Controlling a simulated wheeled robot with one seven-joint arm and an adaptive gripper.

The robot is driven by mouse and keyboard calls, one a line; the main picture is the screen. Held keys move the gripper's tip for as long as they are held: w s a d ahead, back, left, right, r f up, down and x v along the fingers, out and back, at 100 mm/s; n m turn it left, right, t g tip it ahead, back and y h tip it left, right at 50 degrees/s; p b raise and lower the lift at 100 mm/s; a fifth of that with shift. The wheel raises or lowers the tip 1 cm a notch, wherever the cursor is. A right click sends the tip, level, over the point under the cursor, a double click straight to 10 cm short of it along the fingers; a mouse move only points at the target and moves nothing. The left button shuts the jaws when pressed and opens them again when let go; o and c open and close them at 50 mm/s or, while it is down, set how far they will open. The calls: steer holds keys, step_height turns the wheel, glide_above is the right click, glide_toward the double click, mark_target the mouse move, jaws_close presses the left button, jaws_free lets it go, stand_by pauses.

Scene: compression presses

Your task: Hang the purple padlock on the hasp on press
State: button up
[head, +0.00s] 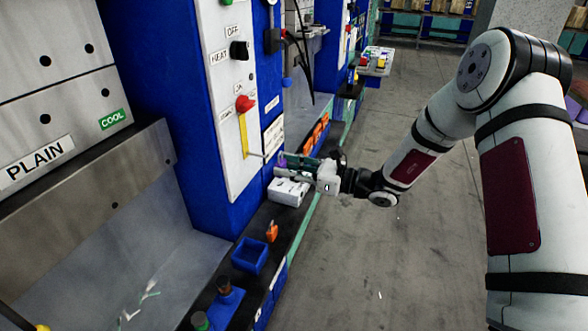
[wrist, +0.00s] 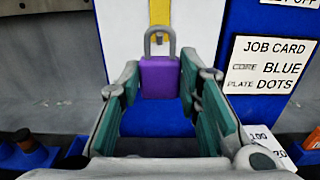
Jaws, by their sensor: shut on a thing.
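The purple padlock (wrist: 160,78) is upright between the fingertips of my gripper (wrist: 160,85) in the wrist view, its grey shackle pointing up. My gripper is shut on it by its sides. In the head view the padlock (head: 283,161) is a small purple patch at the tips of my gripper (head: 287,165), largely hidden by the fingers. The shackle is in front of the white press panel (head: 229,85), near the lower end of a yellow strip (head: 243,135). A thin metal piece (head: 256,155), perhaps the hasp, sticks out there; I cannot tell whether the shackle touches it.
A white box (head: 288,192) stands on the dark ledge below my gripper. A blue bin (head: 249,256) and an orange item (head: 272,231) are nearer on the ledge. A job card (wrist: 268,70) is at the right on the blue press.

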steer(key=shift+f+b+x, duration=0.2)
steer(key=shift+b+x, duration=0.1)
steer(key=shift+x, duration=0.6)
steer(key=shift+f+b+x, duration=0.2)
steer(key=shift+b+x, duration=0.1)
steer(key=shift+x, duration=0.6)
steer(key=shift+f+b+x, duration=0.2)
steer(key=shift+b+x, duration=0.1)
steer(key=shift+x, duration=0.6)
steer(key=o, duration=1.1)
steer(key=shift+c, duration=0.2)
steer(key=shift+f, duration=0.1)
